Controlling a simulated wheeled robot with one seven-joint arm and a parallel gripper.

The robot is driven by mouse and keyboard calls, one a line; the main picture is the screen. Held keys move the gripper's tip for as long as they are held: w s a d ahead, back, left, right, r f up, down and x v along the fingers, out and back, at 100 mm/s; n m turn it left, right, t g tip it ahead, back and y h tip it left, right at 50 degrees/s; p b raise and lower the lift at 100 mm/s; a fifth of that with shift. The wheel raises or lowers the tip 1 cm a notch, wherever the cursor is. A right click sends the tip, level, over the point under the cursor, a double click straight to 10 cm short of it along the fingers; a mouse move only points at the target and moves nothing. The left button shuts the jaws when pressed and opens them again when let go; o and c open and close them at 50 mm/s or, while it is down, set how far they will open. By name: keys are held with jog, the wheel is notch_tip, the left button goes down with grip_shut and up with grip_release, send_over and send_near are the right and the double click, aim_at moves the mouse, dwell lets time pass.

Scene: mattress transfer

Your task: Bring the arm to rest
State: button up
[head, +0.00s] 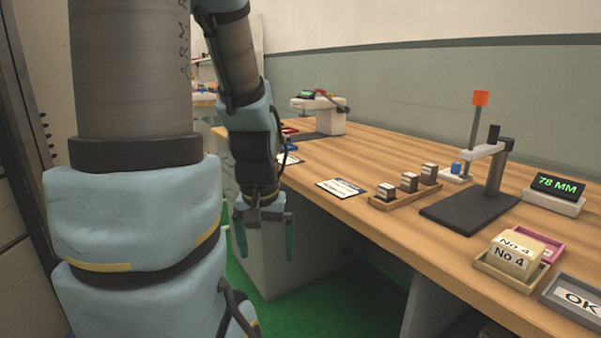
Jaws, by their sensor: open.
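My arm (145,190) fills the left of the head view, with its links wrapped in pale blue covers. My gripper (264,238) hangs downward at the front edge of the wooden workbench, its two greenish fingers apart. It is open with nothing between the fingers. It is beside the bench, over the green floor and in front of the grey cabinet below the top.
The workbench (385,168) holds a card (341,188), a wooden rack of small blocks (405,195), a black stand (470,209), a "78 MM" display (556,188), "No 4" blocks (513,256) and an "OK" tray (577,299). Green floor (330,305) is clear.

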notch_tip(320, 180, up, 18)
jog(key=p, duration=1.5)
jog(key=shift+f, duration=0.15)
